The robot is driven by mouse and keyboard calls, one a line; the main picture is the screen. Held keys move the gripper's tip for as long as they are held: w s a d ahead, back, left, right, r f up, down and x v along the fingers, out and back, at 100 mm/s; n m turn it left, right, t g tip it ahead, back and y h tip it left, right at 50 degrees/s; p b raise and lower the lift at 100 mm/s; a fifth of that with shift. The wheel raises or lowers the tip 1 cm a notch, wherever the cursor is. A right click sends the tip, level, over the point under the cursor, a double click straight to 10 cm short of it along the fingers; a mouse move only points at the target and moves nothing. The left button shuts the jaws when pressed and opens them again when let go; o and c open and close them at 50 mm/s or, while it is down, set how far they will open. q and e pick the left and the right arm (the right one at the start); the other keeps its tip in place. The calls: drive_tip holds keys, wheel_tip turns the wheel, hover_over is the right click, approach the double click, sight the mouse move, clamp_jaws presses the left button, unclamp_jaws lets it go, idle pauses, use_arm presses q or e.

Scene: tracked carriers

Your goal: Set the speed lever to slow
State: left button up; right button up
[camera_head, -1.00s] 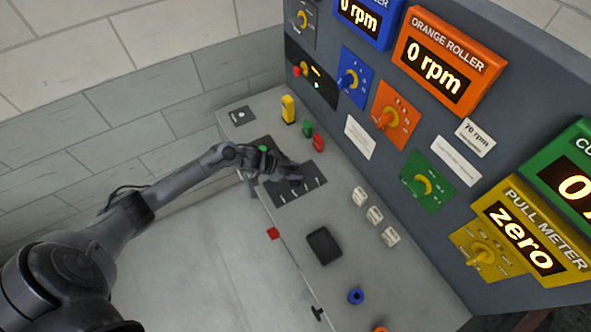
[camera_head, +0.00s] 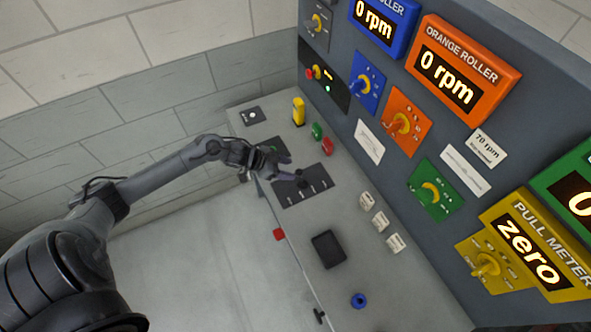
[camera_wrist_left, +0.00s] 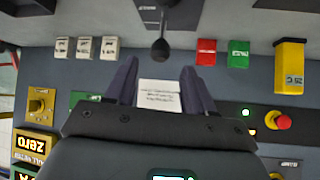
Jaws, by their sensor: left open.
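The speed lever seems to be the dark stick with a round knob (camera_wrist_left: 160,48) at the top middle of the left wrist view. It stands at a dark slotted plate (camera_head: 316,186) with several small labels, too small to read. My left gripper (camera_head: 290,168) is over the near-left part of this plate and partly hides it. In the left wrist view my left gripper (camera_wrist_left: 159,66) is open and empty, with a finger on each side. The knob shows just beyond the fingertips, roughly midway between them. Contact cannot be told. My right gripper is not in view.
Red and green buttons (camera_head: 322,138) and a yellow block (camera_head: 298,111) stand beyond the plate. Several white switches (camera_head: 380,222) and a black pad (camera_head: 328,249) lie nearer. The upright panel with dials and displays (camera_head: 463,75) rises on the right.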

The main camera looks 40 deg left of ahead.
use_arm(q)
drive_tip(key=shift+v, duration=1.5)
